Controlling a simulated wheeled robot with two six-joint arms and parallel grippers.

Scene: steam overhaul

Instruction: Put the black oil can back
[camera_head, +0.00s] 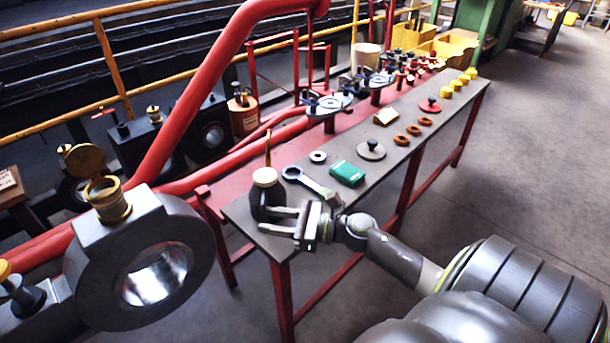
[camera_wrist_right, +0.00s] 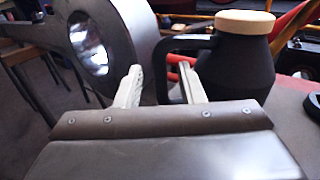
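The black oil can (camera_head: 267,201) stands upright at the near left corner of the long grey bench (camera_head: 238,212). It has a cream top and a thin brass spout. In the right wrist view the oil can (camera_wrist_right: 232,62) is right of centre, with its loop handle toward the left. My right gripper (camera_head: 281,219) is beside the can at the bench end, its two fingers apart. In the right wrist view the handle's upright bar appears between the spread fingertips (camera_wrist_right: 158,80); contact cannot be told. My left gripper is not in view.
A large grey rod end (camera_head: 200,262) with an open-lidded brass cup (camera_head: 108,200) stands left of the bench. A wrench (camera_head: 312,184), green box (camera_head: 347,174) and dark knobbed disc (camera_head: 371,150) lie beyond the can. Red pipes (camera_head: 190,100) run behind. Right floor is clear.

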